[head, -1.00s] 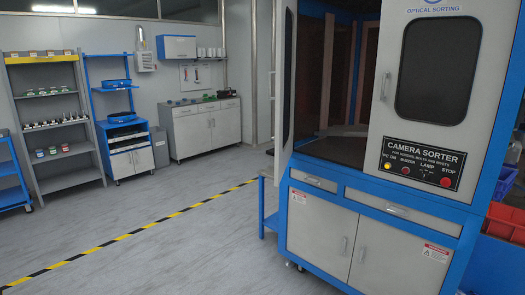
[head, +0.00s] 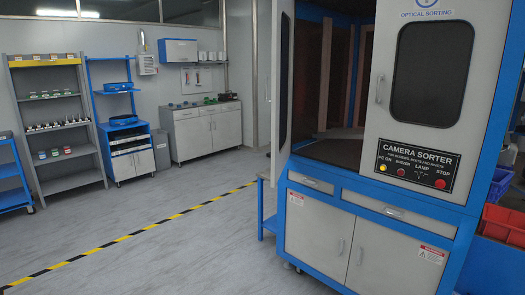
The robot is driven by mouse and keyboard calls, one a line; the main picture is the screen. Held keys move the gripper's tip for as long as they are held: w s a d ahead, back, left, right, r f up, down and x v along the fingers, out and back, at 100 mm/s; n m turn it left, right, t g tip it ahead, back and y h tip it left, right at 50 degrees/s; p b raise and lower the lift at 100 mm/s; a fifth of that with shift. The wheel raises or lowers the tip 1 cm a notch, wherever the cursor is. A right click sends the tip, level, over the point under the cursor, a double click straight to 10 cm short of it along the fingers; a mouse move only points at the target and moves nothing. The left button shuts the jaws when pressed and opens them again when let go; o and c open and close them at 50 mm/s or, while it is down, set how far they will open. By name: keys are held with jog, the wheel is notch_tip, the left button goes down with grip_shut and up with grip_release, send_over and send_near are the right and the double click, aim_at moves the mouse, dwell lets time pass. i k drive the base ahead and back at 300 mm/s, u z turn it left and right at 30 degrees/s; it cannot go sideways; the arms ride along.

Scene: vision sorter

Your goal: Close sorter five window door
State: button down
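The camera sorter (head: 373,194) stands at the right of the head view, a grey cabinet in a blue frame. Its left window door (head: 282,80) is swung open toward me and shows nearly edge-on, with a dark window. Behind it the dark inside of the sorter is exposed. The right window door (head: 426,90) is shut flush with the front and has a vertical handle (head: 380,88) near its left edge. Which door bears the number five cannot be told. My gripper is not in view.
A control panel (head: 414,167) sits below the right window. Lower cabinet doors (head: 319,228) are shut. A blue side table (head: 266,205) stands left of the sorter. Red bins (head: 500,222) are at the right edge. Shelves (head: 60,120) and a workbench (head: 205,133) line the back wall. The floor (head: 150,240) is clear.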

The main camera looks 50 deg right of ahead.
aim_at(283, 11)
jog(key=z, duration=0.1)
jog(key=i, duration=0.95)
jog(key=u, duration=0.1)
